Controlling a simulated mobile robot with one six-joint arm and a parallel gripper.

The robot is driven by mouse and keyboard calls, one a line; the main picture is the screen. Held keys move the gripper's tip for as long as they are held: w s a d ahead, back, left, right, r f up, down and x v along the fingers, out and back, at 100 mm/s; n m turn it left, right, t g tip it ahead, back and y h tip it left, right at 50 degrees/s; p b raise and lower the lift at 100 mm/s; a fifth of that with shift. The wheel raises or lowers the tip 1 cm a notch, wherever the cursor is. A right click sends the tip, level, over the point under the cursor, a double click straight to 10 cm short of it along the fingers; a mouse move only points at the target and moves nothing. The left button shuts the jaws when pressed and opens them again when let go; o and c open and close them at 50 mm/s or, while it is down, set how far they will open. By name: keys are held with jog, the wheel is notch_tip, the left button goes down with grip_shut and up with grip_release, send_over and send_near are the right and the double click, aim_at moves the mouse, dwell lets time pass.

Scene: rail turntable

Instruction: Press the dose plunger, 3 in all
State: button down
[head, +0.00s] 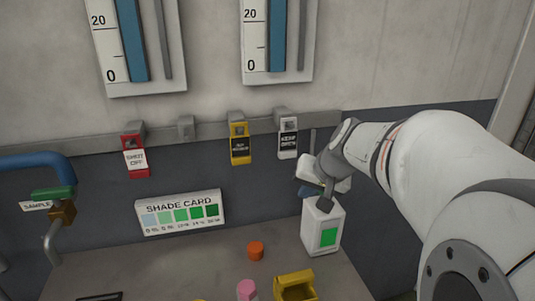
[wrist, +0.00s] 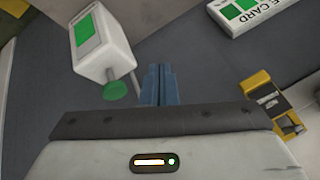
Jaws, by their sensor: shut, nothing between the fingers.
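The dose bottle (head: 322,225) is white with a green label and stands on the bench at the right. In the wrist view the bottle (wrist: 103,48) is at upper left, with a round green plunger head (wrist: 118,90) and a thin pale spout beside it. My gripper (wrist: 158,85) is shut and empty, its blue fingers together to the right of the plunger head in that view. They look apart from it, but the height between them is hard to judge. In the head view my gripper (head: 310,191) is just above the bottle and hides the plunger.
A shade card (head: 180,212) leans at the back. Red (head: 135,150), yellow (head: 239,143) and black-and-white (head: 288,138) tags hang on the rail. An orange piece (head: 256,250), a pink piece (head: 247,290) and a yellow holder (head: 295,286) are on the bench.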

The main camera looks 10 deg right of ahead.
jog(key=w+d+r+m+t+p, duration=0.1)
jog(key=w+d+r+m+t, duration=0.1)
jog(key=w+d+r, duration=0.3)
jog(key=w+d+m, duration=0.1)
jog(key=w+d, duration=0.2)
jog(key=d, duration=0.2)
jog(key=shift+w+t+h, duration=0.2)
jog(key=shift+t+h, duration=0.2)
jog(key=shift+d+f, duration=0.1)
notch_tip(320, 180, down, 8)
jog(key=b, duration=0.6)
jog(key=shift+f+b, duration=0.3)
jog(key=shift+b, duration=0.2)
jog(key=shift+f, duration=0.1)
dwell(0.7)
jog(key=shift+f+b, duration=0.3)
jog(key=shift+b, duration=0.35)
